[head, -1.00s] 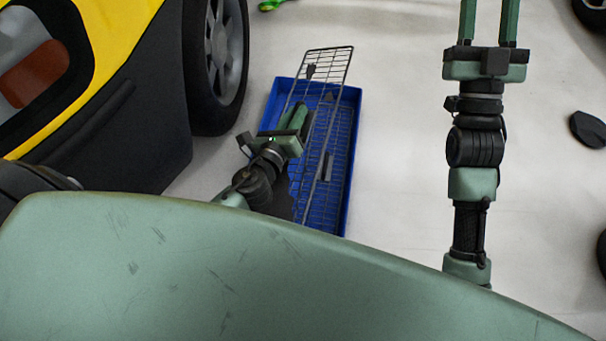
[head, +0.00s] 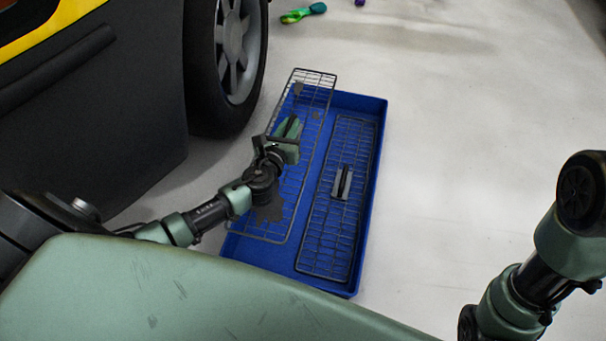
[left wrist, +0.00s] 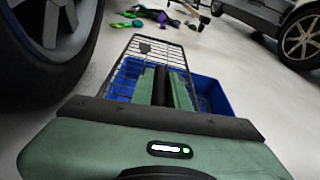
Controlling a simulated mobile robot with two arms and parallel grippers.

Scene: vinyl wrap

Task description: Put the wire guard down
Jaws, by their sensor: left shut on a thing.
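My left gripper (head: 289,130) is shut on a long grey wire guard (head: 317,97) with dark patches. The guard is over the left half of a blue tray (head: 382,130), its far end reaching past the tray's back edge. I cannot tell whether it touches the tray. A second wire guard (head: 325,225) with a grey piece at its middle lies in the tray's right half. In the left wrist view, the held guard (left wrist: 128,60) runs away from the fingers (left wrist: 164,78), above the blue tray (left wrist: 210,85). My right gripper is out of the head view; only its arm shows.
A car's wheel (head: 228,65) and dark side stand close left of the tray. A green and teal object (head: 303,14) lies on the floor beyond. The pale floor right of the tray is clear.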

